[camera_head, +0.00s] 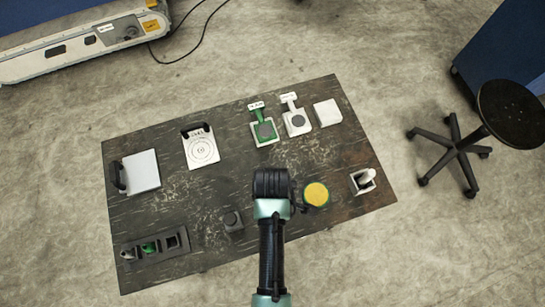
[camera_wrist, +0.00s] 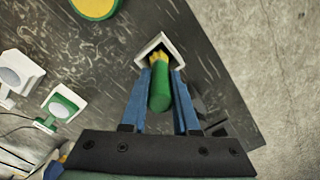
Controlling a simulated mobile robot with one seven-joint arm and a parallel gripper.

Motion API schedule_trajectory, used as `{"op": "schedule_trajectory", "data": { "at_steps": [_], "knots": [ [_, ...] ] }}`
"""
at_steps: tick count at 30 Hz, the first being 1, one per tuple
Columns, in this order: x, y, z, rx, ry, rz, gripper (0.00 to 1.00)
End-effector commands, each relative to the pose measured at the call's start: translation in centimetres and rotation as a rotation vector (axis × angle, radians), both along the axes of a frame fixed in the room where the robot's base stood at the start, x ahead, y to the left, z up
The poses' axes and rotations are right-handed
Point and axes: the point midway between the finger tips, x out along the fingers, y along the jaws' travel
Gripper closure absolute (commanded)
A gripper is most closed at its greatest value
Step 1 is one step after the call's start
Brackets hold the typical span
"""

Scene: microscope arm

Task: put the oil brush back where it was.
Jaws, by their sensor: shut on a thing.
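The oil brush (camera_wrist: 159,97), with a green handle and a yellow far end, is between the blue fingers of my gripper (camera_wrist: 163,72) in the wrist view. My gripper is shut on it. A white square open holder (camera_wrist: 147,49) shows just past the fingertips, with the brush's yellow end overlapping its opening. I cannot tell whether that end is inside or above it. My fingers and the brush are not clearly visible there, with my arm in the foreground.
On the dark table (camera_head: 300,240) are a round yellow-topped thing (camera_head: 316,194), green (camera_head: 264,131) and white (camera_head: 296,122) stands, a white block (camera_head: 327,112), a white plate (camera_head: 201,149) and a dark rack (camera_head: 172,243). A black stool (camera_head: 512,112) stands off the right edge.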

Motion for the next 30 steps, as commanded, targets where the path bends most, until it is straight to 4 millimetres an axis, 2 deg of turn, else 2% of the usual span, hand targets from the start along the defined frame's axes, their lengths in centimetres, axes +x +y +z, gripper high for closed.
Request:
{"op": "schedule_trajectory", "data": {
  "at_steps": [6,18,19,23,30],
  "knots": [
    [-0.1,0.0,-2.7,0.0,0.001,0.0,1.0],
    [0.0,0.0,-3.3,0.0,0.0,0.0,1.0],
    [0.0,0.0,-3.2,0.0,0.0,0.0,0.66],
    [0.0,0.0,-3.2,0.0,0.0,0.0,0.43],
    [0.0,0.0,-3.2,0.0,0.0,0.0,0.41]
  ]
}}
